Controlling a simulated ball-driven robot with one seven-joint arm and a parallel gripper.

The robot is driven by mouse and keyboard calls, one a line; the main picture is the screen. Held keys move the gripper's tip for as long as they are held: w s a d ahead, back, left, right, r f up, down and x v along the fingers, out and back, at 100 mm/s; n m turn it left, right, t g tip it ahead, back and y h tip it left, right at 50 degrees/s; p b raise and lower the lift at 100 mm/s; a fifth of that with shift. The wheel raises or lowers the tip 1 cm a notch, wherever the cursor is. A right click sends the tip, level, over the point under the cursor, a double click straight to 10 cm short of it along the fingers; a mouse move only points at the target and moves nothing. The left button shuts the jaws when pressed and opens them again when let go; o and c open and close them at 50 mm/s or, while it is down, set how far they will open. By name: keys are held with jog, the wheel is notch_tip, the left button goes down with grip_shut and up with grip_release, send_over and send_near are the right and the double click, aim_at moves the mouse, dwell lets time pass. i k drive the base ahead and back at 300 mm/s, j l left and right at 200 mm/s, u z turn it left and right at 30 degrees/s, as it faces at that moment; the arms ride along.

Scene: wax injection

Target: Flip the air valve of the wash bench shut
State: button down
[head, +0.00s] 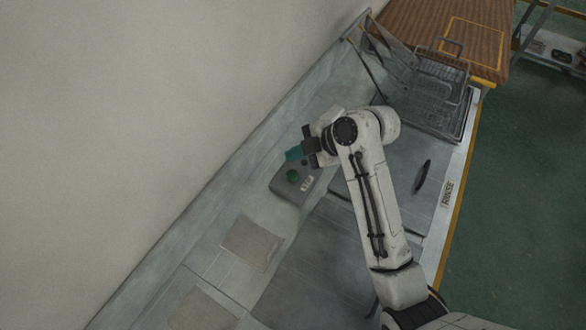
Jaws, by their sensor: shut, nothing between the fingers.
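A grey box (291,190) with a round green knob (293,176) and a small pale label sits on the bench at the foot of the wall. A teal piece (295,153) shows just above the box, right at my gripper's tip. I cannot tell whether it is the valve's handle or whether my gripper touches it. My gripper (306,147) is shut and empty, pointing left at the back of the box. My wrist hides part of the bench behind it.
A wire basket (440,92) stands at the bench's far end, before a brown wooden top (440,30). A bench edge labelled RINSE (447,194) runs along the right. A dark oval handle (422,177) lies right of my arm. Green floor is open at right.

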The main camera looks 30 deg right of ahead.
aim_at(474, 78)
jog(key=z, duration=1.35)
